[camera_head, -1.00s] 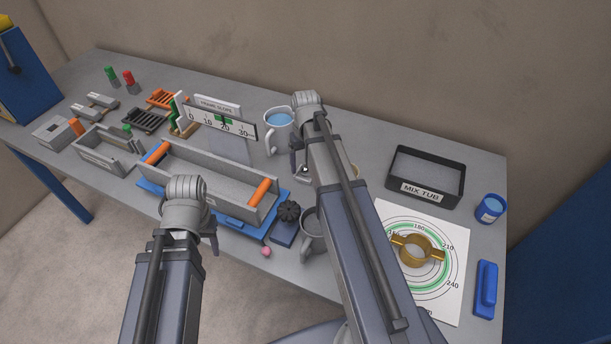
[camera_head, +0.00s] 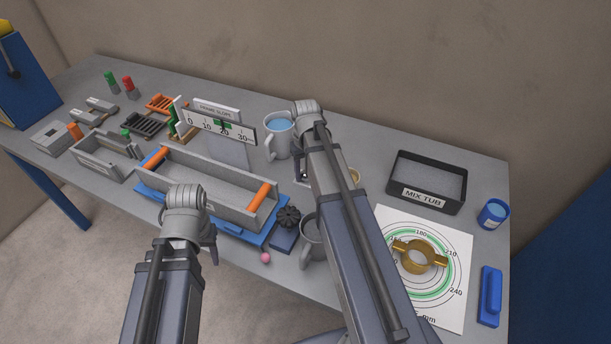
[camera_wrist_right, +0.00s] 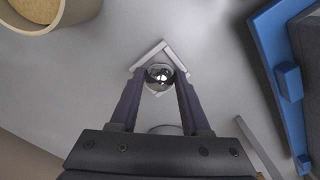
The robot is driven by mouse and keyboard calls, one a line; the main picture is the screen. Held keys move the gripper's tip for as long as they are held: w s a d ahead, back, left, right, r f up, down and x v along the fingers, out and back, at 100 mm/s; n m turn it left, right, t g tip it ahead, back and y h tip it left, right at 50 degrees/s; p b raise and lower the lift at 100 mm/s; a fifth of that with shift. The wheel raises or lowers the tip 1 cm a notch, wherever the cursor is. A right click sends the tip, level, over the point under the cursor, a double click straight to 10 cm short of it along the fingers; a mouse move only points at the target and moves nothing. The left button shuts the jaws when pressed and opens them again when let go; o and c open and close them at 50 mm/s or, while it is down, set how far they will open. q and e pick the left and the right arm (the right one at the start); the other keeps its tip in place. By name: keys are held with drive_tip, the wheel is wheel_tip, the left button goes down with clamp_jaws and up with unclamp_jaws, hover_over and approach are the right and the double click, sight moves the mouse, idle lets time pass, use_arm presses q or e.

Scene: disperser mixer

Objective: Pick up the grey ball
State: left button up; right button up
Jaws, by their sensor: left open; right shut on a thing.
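The grey ball (camera_wrist_right: 159,75) is shiny and small, and it shows in the right wrist view between the two fingertips. My right gripper (camera_wrist_right: 160,82) is shut on it. A pale square-cornered holder (camera_wrist_right: 177,56) surrounds the ball in that view; I cannot tell whether the ball still touches it. In the head view my right arm hides most of this spot. My left gripper (camera_head: 211,248) is open, pointing down near the table's front edge, in front of the grey tray with orange handles (camera_head: 215,185). It holds nothing that I can see.
Near my right arm are a mug of blue liquid (camera_head: 278,138), a grey mug (camera_head: 311,241) and a black knob (camera_head: 288,217). A pink ball (camera_head: 266,257) is at the front edge. The MIX TUB (camera_head: 425,199) and a brass ring (camera_head: 420,255) on a printed sheet are right.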

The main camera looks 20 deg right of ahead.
sight(305, 172)
clamp_jaws()
use_arm(q)
drive_tip(key=shift+r, duration=0.15)
use_arm(e)
drive_tip(key=shift+r, duration=0.15)
use_arm(q)
wheel_tip(305, 172, up, 10)
drive_tip(key=p, duration=1)
use_arm(e)
wheel_tip(305, 172, up, 10)
